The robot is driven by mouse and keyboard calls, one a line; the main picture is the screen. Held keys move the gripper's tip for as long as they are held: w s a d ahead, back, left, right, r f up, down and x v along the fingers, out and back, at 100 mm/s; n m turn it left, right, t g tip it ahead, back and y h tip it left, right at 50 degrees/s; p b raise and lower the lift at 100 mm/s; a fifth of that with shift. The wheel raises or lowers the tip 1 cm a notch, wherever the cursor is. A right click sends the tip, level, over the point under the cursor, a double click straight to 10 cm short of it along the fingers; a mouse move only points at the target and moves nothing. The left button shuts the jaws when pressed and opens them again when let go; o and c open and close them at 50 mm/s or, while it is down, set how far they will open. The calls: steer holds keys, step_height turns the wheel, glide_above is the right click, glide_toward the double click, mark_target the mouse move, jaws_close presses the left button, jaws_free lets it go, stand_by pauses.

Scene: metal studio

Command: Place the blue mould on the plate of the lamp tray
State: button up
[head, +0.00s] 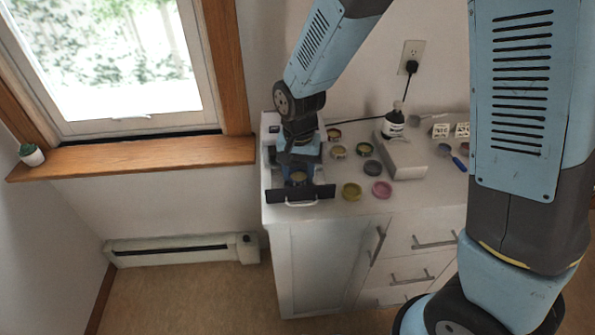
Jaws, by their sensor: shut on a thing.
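My gripper (298,171) points down over the pulled-out lamp tray (326,191), at the left end of the white counter. It is shut on a small round mould (298,178) with a bluish rim and a yellowish middle. The mould is low within the tray, between the fingers. I cannot tell whether it touches the plate, which is mostly hidden by my gripper and the mould. The white lamp housing (269,124) stands behind the tray, partly hidden by my arm.
A yellow mould (352,191), a pink mould (382,189) and a dark mould (373,168) lie right of the tray. Several small tins (338,151) stand behind them. A dark bottle (393,124) stands by a pale block (404,160). A blue spoon (458,163) lies farther right.

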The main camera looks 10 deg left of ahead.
mark_target(299, 178)
steer(key=shift+f, duration=0.15)
steer(key=o, duration=1)
step_height(299, 178, up, 12)
steer(key=shift+r, duration=0.1)
